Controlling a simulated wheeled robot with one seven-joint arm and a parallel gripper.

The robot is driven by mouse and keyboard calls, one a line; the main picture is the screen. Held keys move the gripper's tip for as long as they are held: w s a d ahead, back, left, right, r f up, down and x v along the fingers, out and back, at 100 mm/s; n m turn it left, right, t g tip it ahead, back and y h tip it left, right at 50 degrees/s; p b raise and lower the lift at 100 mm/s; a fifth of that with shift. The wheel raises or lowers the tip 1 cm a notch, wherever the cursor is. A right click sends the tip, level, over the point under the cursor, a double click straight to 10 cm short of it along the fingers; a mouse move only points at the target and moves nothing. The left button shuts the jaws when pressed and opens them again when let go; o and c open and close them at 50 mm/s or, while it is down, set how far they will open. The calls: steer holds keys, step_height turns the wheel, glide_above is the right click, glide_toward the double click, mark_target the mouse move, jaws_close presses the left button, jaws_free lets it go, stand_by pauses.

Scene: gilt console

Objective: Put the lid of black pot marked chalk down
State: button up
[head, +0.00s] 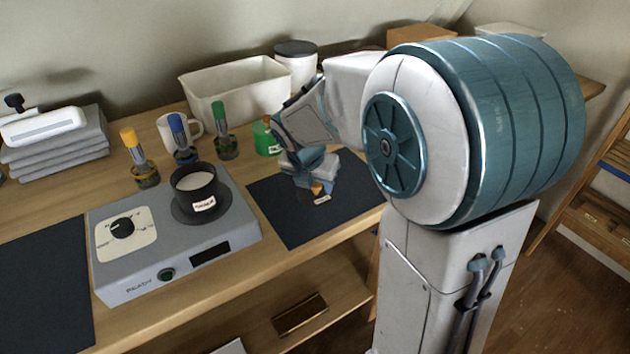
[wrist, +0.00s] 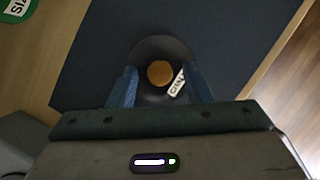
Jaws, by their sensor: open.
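The lid seems to lie on the mat. My gripper (wrist: 160,76) is open, with one finger on each side of the knob and a gap to both. A black pot (head: 203,195) with a white label, too small to read surely, stands lidless on the grey hot plate (head: 235,225).
The dark mat (head: 270,215) is otherwise clear. Behind are a green container (head: 264,138), small jars with coloured tops (head: 222,125), a white mug (head: 205,125) and a white bin (head: 240,90). Another dark mat (head: 45,285) lies empty at left.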

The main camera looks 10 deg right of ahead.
steer(key=p+v, duration=0.2)
steer(key=v, duration=0.9)
steer(key=s+d+f+m+g+y, duration=0.1)
steer(key=s+f+m, duration=0.2)
steer(key=s+m, duration=0.5)
steer(key=s+d+f+m+y, duration=0.1)
steer(key=s+m, duration=0.7)
steer(key=m, duration=1.2)
steer(key=shift+s+d+f+m+g+y, duration=0.3)
steer(key=shift+f+m+g+y, duration=0.15)
steer(key=shift+f, duration=0.45)
steer(key=shift+r, duration=0.1)
step_height(320, 180, up, 9)
steer(key=p, duration=0.8)
steer(key=shift+d+t, duration=0.25)
steer(key=shift+t, duration=0.2)
